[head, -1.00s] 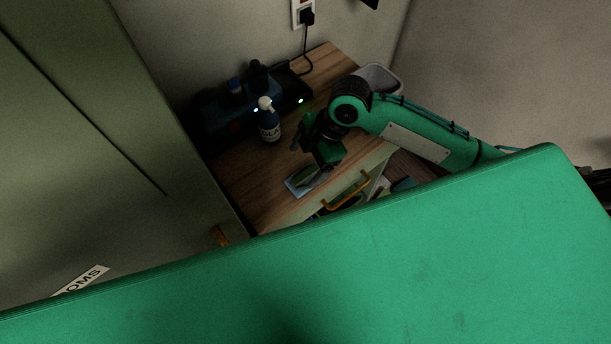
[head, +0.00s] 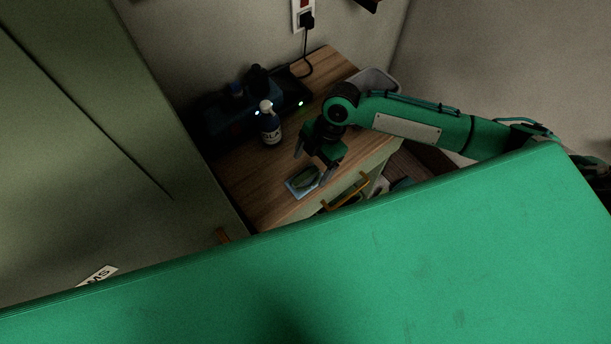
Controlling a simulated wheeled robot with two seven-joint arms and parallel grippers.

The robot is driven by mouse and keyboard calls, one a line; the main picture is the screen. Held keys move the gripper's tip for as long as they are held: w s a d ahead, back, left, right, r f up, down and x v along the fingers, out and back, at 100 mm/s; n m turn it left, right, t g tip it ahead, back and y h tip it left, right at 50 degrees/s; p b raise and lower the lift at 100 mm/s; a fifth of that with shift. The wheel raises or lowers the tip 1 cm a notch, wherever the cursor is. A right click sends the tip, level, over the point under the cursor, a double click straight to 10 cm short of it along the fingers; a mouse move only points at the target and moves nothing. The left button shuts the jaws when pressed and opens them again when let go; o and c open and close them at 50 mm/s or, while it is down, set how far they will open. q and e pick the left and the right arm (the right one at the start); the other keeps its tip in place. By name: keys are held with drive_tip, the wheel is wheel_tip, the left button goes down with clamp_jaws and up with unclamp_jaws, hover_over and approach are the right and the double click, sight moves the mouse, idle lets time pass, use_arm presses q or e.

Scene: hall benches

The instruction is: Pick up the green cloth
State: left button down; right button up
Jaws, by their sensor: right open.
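The green cloth (head: 306,177) lies as a small dark green bundle on a pale blue flat piece (head: 292,190), near the front edge of the wooden bench top. My right gripper (head: 313,163) is above and just behind the cloth, with its two dark fingers spread apart and nothing between them. One finger is close to the cloth's right side; I cannot tell whether it touches. My left gripper is not in view.
A spray bottle (head: 270,124) stands on the bench (head: 255,180) behind the cloth, before a dark blue case (head: 228,112). A grey bin (head: 378,78) stands behind my right arm.

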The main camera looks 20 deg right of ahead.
sight(306, 175)
drive_tip(key=p+x, duration=0.2)
drive_tip(key=x, duration=0.3)
drive_tip(key=shift+w+f+p, duration=0.15)
drive_tip(key=shift+p, duration=0.25)
drive_tip(key=shift+f, duration=0.25)
drive_tip(key=c, duration=1.1)
drive_tip(key=shift+o, duration=0.2)
drive_tip(key=shift+r, duration=0.1)
wheel_tip(306, 175, up, 20)
drive_tip(key=b, duration=0.4)
drive_tip(key=shift+b, duration=0.4)
